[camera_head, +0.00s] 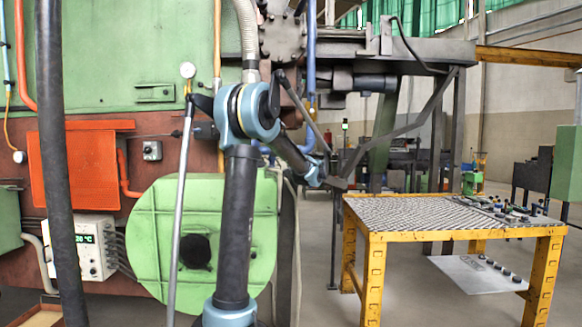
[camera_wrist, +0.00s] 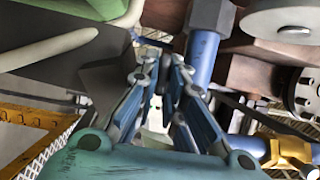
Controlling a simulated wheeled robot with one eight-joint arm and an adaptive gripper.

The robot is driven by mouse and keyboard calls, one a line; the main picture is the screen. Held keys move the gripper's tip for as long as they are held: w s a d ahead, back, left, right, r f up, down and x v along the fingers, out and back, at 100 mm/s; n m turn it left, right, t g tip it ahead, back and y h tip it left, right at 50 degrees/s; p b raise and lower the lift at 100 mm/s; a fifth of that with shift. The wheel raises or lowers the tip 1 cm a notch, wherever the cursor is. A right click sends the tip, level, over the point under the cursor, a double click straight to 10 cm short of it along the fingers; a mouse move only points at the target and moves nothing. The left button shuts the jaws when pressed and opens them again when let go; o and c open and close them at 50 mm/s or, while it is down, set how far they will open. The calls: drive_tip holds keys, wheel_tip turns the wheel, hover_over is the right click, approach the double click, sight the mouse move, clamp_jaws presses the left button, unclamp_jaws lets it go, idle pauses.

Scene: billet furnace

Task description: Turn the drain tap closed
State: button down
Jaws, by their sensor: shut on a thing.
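In the wrist view my gripper (camera_wrist: 163,74) reaches up from the bottom edge, its two narrow linked fingers drawn close together. It is shut on a slim part, which I take to be the drain tap's handle; the fingers hide most of it. A blue pipe (camera_wrist: 204,58) rises just right of the fingertips. A brass fitting (camera_wrist: 290,154) sits on a blue pipe at the lower right. In the head view my arm bends down to the right, with its wrist end (camera_head: 314,173) under the machine frame; the tap cannot be made out there.
A yellow table (camera_head: 372,238) with a patterned top stands right of my arm in the head view. A round green cover (camera_head: 150,240) and an orange panel (camera_head: 78,170) are on the furnace at left. A diagonal brace (camera_head: 400,130) passes close to the wrist. Floor lies beyond.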

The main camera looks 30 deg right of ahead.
drive_tip(key=shift+a+f, duration=0.1)
drive_tip(key=shift+f, duration=0.05)
drive_tip(key=c, duration=1.7)
unclamp_jaws()
drive_tip(key=s, duration=0.4)
drive_tip(key=s+a, duration=0.1)
drive_tip(key=s, duration=0.6)
drive_tip(key=shift+s+a, duration=0.35)
drive_tip(key=shift+a, duration=0.05)
drive_tip(key=shift+a, duration=0.1)
